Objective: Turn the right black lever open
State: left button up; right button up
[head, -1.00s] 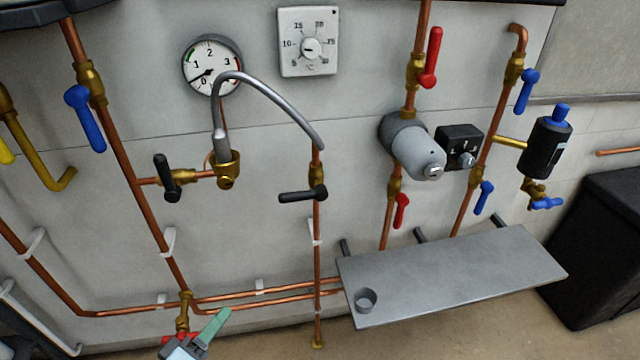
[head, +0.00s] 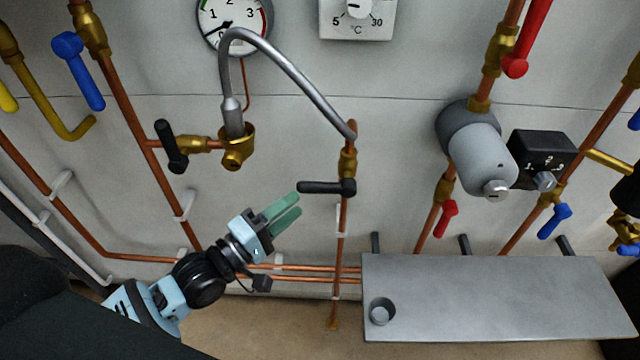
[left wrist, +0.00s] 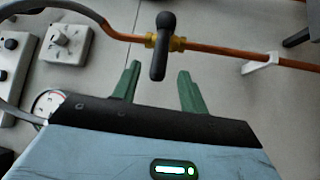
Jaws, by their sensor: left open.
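The right black lever (head: 327,188) sits on a brass valve on the vertical copper pipe below the hose's right end. Its handle points left, across the pipe. In the left wrist view the lever (left wrist: 159,62) lies crosswise to the pipe, in line with the gap between the fingers. My left gripper (head: 295,205) is open, its green fingertips just below and left of the handle's free end. I cannot tell whether they touch it. The left gripper (left wrist: 160,69) shows both fingers apart in the wrist view. My right gripper is not in view.
The left black lever (head: 170,147) stands near the hose's other end. The grey hose (head: 285,70) arches above. A grey shelf (head: 500,300) with a small cup (head: 382,311) juts out at lower right. Copper pipes (head: 300,268) run low behind my gripper. Blue and red levers flank the area.

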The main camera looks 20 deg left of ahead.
aim_at(317, 188)
pick_arm(q)
jog(key=x, duration=0.7)
jog(key=shift+w+p, duration=0.25)
jog(key=shift+p, duration=0.05)
grip_shut()
